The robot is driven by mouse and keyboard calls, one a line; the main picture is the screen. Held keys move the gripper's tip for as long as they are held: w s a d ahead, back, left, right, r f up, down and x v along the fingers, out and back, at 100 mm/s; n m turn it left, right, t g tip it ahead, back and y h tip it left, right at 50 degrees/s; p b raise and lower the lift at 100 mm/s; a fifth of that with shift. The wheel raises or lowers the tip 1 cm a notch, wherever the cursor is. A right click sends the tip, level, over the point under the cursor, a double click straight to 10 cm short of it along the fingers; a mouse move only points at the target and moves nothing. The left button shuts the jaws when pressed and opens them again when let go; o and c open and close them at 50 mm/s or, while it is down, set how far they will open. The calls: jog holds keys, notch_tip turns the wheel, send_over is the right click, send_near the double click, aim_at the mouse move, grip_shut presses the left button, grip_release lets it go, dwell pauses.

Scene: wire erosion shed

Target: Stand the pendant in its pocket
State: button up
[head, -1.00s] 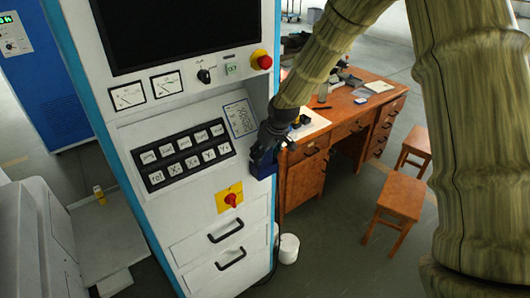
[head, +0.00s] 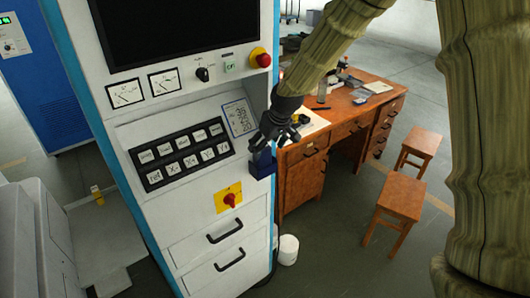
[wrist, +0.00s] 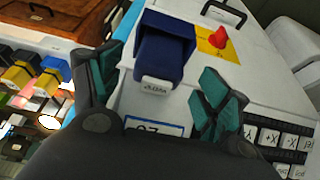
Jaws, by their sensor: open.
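The dark blue pocket (head: 262,163) is fixed at the right side of the white machine cabinet, below the printed card. In the wrist view the blue pocket (wrist: 183,24) lies ahead of my fingers. A dark blue slab shape with a pale lettered label (wrist: 157,84) shows at its mouth. I cannot tell for certain whether this is the pendant or part of the pocket. My gripper (head: 277,138) is just above the pocket. In the wrist view my gripper (wrist: 162,90) has its green-padded fingers spread wide, with nothing touching them.
The cabinet has a key panel (head: 181,155), a red and yellow switch (head: 229,199) and drawers below. A wooden desk (head: 305,172) with small items stands behind to the right, with two stools (head: 399,205). A white bin (head: 288,249) is on the floor.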

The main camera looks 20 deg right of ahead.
jog(key=b+v, duration=0.2)
jog(key=v, duration=0.6)
jog(key=s+a+f+m+g, duration=0.1)
jog(key=s+f, duration=0.4)
jog(key=f, duration=0.5)
jog(key=s+a+f+m+g, duration=0.1)
jog(key=s+f, duration=0.5)
jog(key=f, duration=0.5)
jog(key=s+a+f, duration=0.1)
jog(key=s+f, duration=0.4)
jog(key=f, duration=0.5)
jog(key=s+f, duration=0.5)
jog(key=s, duration=0.4)
jog(key=s+d+f+m+g+h, duration=0.1)
jog(key=s+f, duration=0.4)
jog(key=s, duration=0.4)
jog(key=s+f+m+g, duration=0.1)
jog(key=s+f, duration=0.4)
jog(key=s, duration=0.5)
jog(key=shift+d+f+h, duration=0.15)
jog(key=shift+h, duration=0.15)
